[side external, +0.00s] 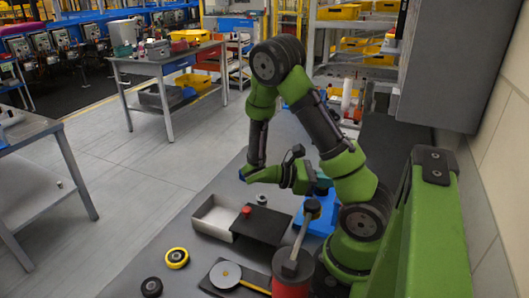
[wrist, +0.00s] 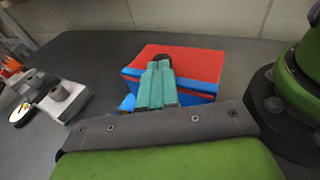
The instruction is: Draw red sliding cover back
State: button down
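A red cover (wrist: 195,60) shows in the wrist view as the flat top of a box with blue sides (wrist: 205,88). My gripper's teal fingers (wrist: 160,68) lie side by side with no clear gap, in front of this box. A small dark rounded part shows at their tips. I cannot tell whether they touch it or the cover. In the side view, a black plate with a red knob (side external: 247,210) partly covers a pale open tray (side external: 213,217). My gripper is mostly hidden there, near the blue box (side external: 310,222).
A black base with a grey disc (side external: 226,274), a red cylinder with a lever (side external: 291,280), a yellow-rimmed wheel (side external: 177,258) and a black wheel (side external: 151,287) are on the front surface. A pale block with grey cylinders (wrist: 62,103) sits left in the wrist view.

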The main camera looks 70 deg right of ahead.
jog(key=w+a+m+t+y, duration=0.1)
jog(key=w+a, duration=0.2)
jog(key=w, duration=0.1)
jog(key=w+a+m+t+y, duration=0.1)
jog(key=w+a+t, duration=0.1)
jog(key=w+a, duration=0.1)
jog(key=w+a+m+t+y, duration=0.1)
jog(key=w+a+t, duration=0.1)
jog(key=w+a, duration=0.2)
jog(key=shift+w+f, duration=0.2)
jog(key=shift+w, duration=0.35)
jog(key=a+m+t+y, duration=0.1)
jog(key=t, duration=0.1)
jog(key=w+a+r+m+t+y, duration=0.1)
jog(key=a+t, duration=0.1)
jog(key=a+r+m+t+y, duration=0.1)
jog(key=a+t, duration=0.1)
jog(key=shift+w+a+r, duration=0.2)
jog(key=shift+w+r, duration=0.05)
jog(key=shift+w, duration=0.1)
jog(key=a+r+m+t+y, duration=0.3)
jog(key=a+r+t, duration=0.3)
jog(key=r+t, duration=0.4)
notch_tip(320, 180, up, 3)
jog(key=shift+f, duration=0.15)
